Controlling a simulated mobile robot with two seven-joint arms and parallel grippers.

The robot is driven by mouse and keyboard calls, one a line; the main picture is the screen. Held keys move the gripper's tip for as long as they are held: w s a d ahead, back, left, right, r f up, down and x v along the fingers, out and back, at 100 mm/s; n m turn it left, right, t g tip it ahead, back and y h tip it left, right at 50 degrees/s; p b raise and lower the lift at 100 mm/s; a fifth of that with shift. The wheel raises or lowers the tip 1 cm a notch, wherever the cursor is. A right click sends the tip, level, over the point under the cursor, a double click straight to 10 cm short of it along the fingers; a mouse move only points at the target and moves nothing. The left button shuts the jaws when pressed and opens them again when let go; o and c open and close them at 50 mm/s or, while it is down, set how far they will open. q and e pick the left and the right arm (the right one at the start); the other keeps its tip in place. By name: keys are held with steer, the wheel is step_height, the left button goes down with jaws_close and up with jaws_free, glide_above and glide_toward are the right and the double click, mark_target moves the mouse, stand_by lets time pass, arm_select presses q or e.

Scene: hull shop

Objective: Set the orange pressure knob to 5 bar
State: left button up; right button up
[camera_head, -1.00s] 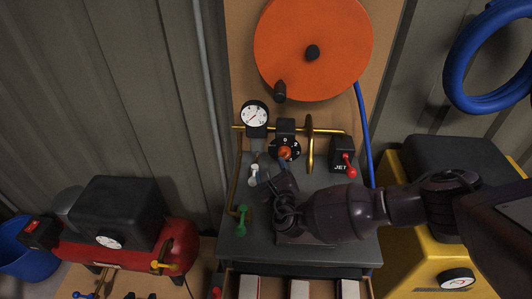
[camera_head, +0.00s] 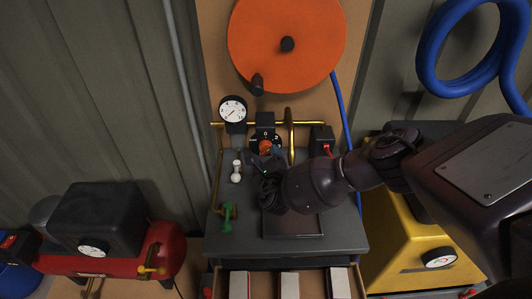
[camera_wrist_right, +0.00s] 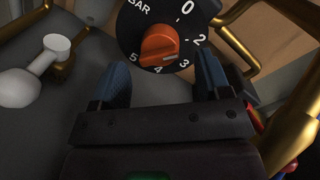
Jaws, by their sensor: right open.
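The orange pressure knob (camera_head: 265,146) sits on a black dial below the brass pipe. It also shows in the right wrist view (camera_wrist_right: 160,46), on a dial plate marked 0, 2, 3, 4, 5 and BAR. The white mark on the knob points to the right and slightly down, roughly toward the 3. My right gripper (camera_head: 263,164) is just below the knob in the head view. In the wrist view its two blue-grey fingers (camera_wrist_right: 161,78) are apart, with nothing between them, just below the dial's lower edge. My left gripper is not in view.
A round gauge (camera_head: 233,109) stands left of the knob. A white-ended valve (camera_head: 237,172) and a green valve (camera_head: 228,212) are at the bench's left. An orange reel (camera_head: 288,60) hangs above.

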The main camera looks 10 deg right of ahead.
mark_target(266, 152)
steer(key=w, duration=0.2)
steer(key=shift+w+d, duration=0.1)
steer(key=shift+w, duration=0.4)
steer(key=shift+c, duration=0.4)
steer(key=c, duration=0.8)
